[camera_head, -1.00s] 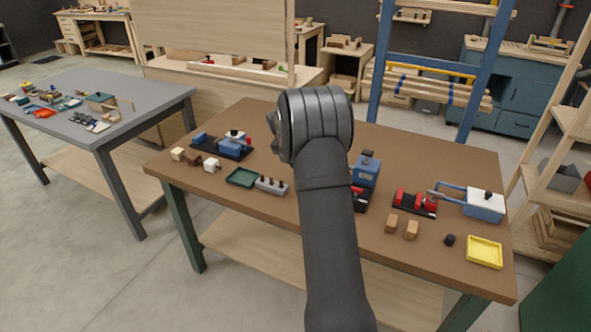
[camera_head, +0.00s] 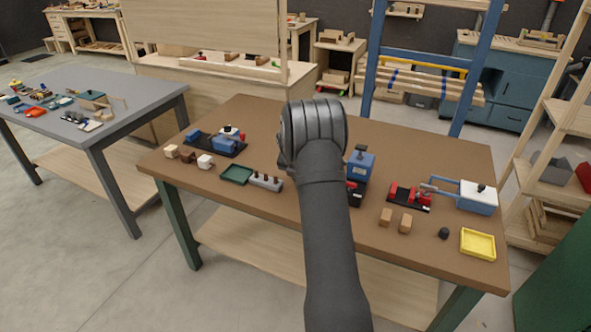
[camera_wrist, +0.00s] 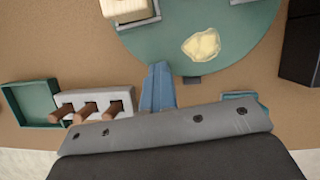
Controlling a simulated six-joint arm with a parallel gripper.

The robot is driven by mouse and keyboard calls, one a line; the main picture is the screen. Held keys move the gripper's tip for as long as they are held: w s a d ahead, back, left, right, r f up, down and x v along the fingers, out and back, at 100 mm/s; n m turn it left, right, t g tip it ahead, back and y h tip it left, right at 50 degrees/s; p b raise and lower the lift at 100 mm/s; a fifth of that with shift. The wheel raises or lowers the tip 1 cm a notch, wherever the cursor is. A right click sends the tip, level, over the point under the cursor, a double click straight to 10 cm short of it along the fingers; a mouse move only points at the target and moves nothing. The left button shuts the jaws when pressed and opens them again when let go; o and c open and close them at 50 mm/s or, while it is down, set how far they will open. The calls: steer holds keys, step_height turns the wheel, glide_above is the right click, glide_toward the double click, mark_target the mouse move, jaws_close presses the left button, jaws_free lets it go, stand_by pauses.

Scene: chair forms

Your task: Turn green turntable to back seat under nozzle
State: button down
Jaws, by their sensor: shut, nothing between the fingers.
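The green turntable (camera_wrist: 165,45) fills the top of the wrist view as a large round disc. A pale block (camera_wrist: 128,8), perhaps a seat, sits in a grey holder at its upper left edge, cut off by the frame. A cream-coloured irregular patch (camera_wrist: 202,45) lies on the disc, and a small dark tab (camera_wrist: 192,80) shows at its near rim. My gripper (camera_wrist: 159,68) is shut and empty, its blue fingers at the near rim; contact is unclear. In the head view my arm hides the turntable. No nozzle is clearly seen.
A blue machine (camera_head: 358,166) stands right of my arm. A grey peg block (camera_wrist: 95,103) and green tray (camera_wrist: 30,102) lie left of the fingers. A dark block (camera_wrist: 300,45) stands right of the disc. A yellow tray (camera_head: 478,244) lies at the table's right.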

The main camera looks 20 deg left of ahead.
steer(key=shift+w+a+r, duration=0.1)
steer(key=shift+w+a, duration=0.1)
steer(key=shift+w, duration=1.6)
steer(key=shift+w+a+m, duration=0.25)
steer(key=shift+w+m, duration=0.05)
steer(key=shift+w, duration=0.2)
steer(key=shift+w+a+m+h, duration=0.15)
steer(key=shift+w+m+h, duration=0.15)
steer(key=shift+m, duration=0.2)
steer(key=shift+s, duration=0.1)
